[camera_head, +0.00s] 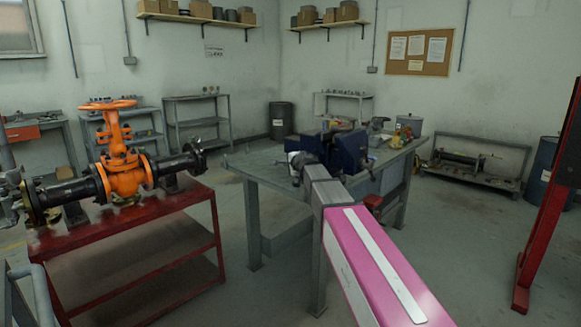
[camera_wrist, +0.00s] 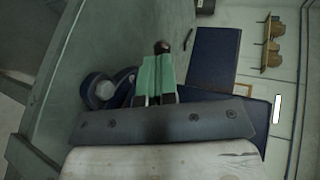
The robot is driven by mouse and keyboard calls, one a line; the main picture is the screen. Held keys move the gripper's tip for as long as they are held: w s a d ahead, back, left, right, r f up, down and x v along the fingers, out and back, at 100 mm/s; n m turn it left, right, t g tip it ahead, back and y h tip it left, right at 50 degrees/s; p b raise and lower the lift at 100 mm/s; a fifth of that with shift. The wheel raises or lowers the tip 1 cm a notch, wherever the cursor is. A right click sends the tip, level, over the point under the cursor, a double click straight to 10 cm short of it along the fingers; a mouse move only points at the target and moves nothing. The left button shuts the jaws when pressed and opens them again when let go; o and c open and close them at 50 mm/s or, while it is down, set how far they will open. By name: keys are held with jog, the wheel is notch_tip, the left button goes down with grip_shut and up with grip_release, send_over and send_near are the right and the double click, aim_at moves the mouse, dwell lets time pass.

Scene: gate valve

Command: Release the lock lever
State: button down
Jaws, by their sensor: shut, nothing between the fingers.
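The orange gate valve (camera_head: 122,170) with its handwheel (camera_head: 107,105) and dark flanged pipe stubs sits on a red cart at the left in the head view. I cannot make out a lock lever with certainty. My gripper (camera_wrist: 157,62) shows in the wrist view as two green fingers, shut together and empty. A small dark rounded knob (camera_wrist: 162,46) shows right at the fingertips; I cannot tell whether they touch. In the head view my arm reaches over the grey workbench, and my fingers are hidden near the blue vise (camera_head: 350,149).
The red cart (camera_head: 130,222) stands at the left, apart from the grey workbench (camera_head: 262,172). The blue vise and small items stand on the bench. A red post (camera_head: 548,210) rises at the right. Open floor lies between cart and bench.

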jog(key=shift+w+a+m+t+h, duration=0.2)
jog(key=shift+w+m+t+h, duration=0.15)
jog(key=shift+m+h, duration=0.4)
jog(key=shift+w+a, duration=0.1)
jog(key=shift+w, duration=0.2)
jog(key=shift+w+a, duration=0.15)
jog(key=shift+w, duration=1.2)
